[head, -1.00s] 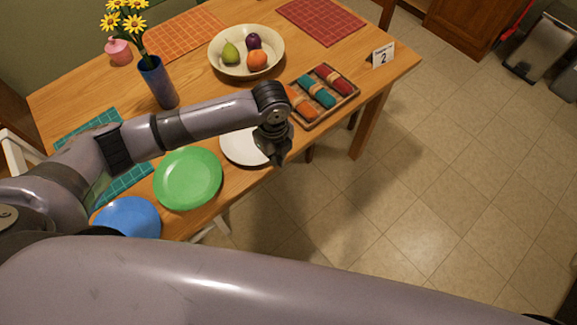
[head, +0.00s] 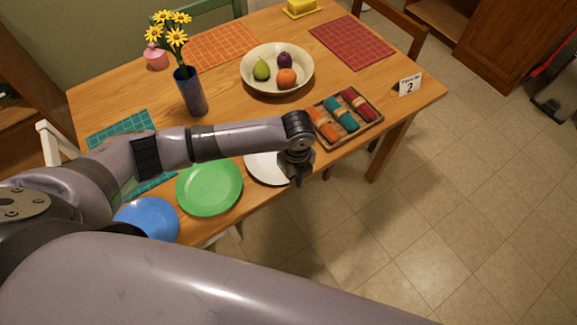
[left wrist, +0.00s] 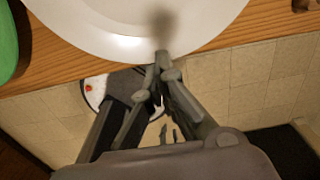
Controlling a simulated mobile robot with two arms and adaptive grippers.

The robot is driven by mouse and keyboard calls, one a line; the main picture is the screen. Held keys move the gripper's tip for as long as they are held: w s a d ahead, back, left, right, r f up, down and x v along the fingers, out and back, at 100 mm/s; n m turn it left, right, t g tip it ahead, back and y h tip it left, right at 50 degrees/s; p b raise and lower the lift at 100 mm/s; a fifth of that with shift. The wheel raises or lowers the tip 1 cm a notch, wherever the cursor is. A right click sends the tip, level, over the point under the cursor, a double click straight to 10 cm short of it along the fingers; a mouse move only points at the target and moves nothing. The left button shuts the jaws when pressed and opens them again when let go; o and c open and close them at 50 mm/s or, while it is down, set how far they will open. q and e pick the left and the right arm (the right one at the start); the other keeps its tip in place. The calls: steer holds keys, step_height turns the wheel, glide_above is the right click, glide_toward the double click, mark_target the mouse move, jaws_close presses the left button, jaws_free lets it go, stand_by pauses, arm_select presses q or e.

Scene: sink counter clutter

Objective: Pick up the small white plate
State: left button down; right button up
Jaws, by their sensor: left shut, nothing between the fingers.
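The small white plate (head: 264,169) lies on the wooden table near its front edge, partly hidden by my left arm in the head view. It fills the top of the left wrist view (left wrist: 125,28), with a dark shadow on it. My left gripper (head: 298,180) is at the plate's right front side. In the left wrist view its fingertips (left wrist: 162,58) come together at the plate's near rim, with nothing between them. I cannot tell whether they touch the rim. My right gripper is not in view.
A green plate (head: 209,187) lies just left of the white plate, and a blue plate (head: 147,218) lies farther left. A tray of rolled napkins (head: 345,116) is to the right. A fruit bowl (head: 250,83) and a flower vase (head: 190,92) stand behind.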

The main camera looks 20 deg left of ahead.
arm_select(q)
steer(key=s+d, duration=0.1)
steer(key=s+d+p, duration=0.1)
steer(key=s+d, duration=0.1)
steer(key=shift+d, duration=0.3)
steer(key=shift+w, duration=0.1)
